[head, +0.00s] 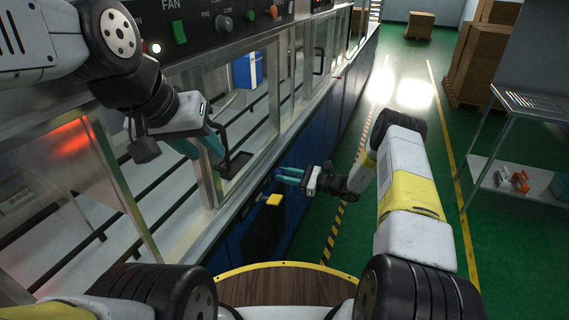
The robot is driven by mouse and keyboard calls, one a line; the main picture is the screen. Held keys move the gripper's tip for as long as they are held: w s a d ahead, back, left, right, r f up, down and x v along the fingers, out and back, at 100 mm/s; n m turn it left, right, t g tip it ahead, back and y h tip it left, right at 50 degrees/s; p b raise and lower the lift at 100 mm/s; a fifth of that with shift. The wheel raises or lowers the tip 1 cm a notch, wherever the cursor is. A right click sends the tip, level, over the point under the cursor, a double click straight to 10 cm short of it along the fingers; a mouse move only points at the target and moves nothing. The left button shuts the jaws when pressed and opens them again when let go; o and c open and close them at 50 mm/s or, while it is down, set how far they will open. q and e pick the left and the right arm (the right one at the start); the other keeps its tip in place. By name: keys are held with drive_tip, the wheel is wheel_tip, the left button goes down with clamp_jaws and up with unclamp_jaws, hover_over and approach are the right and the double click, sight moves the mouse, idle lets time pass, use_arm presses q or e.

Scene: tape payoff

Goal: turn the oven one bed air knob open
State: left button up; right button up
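A yellow knob (273,199) sticks out from the dark blue lower front of the machine. I cannot read a label by it, so I cannot tell if it is the oven one bed air knob. My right gripper (287,175) has two teal fingers with a narrow gap between them. It appears just above and right of the yellow knob in the picture, apart from it and empty. My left gripper (207,152) has its teal fingers spread, close to a black door handle (238,164). Whether it touches the handle I cannot tell.
The upper panel carries a green knob (179,32) under FAN, a grey knob (224,23) and a red knob (273,11). A metal shelf (520,184) and cardboard boxes (484,62) stand at right. The green floor between is clear.

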clamp_jaws()
drive_tip(key=shift+m, duration=0.3)
drive_tip(key=shift+m+t, duration=0.35)
drive_tip(key=shift+m, duration=4.15)
drive_tip(key=shift+m+t, duration=0.35)
drive_tip(key=shift+m, duration=4.15)
drive_tip(key=o, duration=0.7)
unclamp_jaws()
drive_tip(key=shift+f, duration=0.1)
